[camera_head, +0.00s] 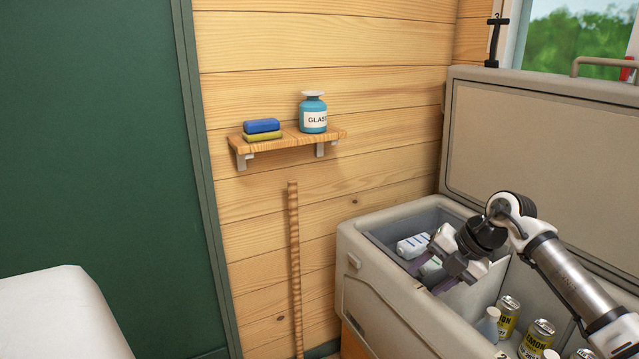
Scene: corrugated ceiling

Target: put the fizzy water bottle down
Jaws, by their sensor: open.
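A white bottle with blue markings (411,246) lies on its side in the left compartment of the open cooler (385,290). I cannot read its label, so I cannot tell for sure that it is the fizzy water bottle. My gripper (431,275) reaches into the same compartment from the right, just in front of and to the right of this bottle. Its jaws are open. A pale piece (431,265) shows between the fingers; I cannot tell whether it is part of the same bottle or another one. The gripper and wrist hide part of the compartment.
Yellow lemon cans (508,316) and a pale bottle (489,324) stand in the cooler's right compartment. The cooler's raised lid (540,150) stands behind my arm. A wall shelf (287,145) holds a blue jar (313,113) and sponges (262,130). A wooden stick (294,265) leans on the wall.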

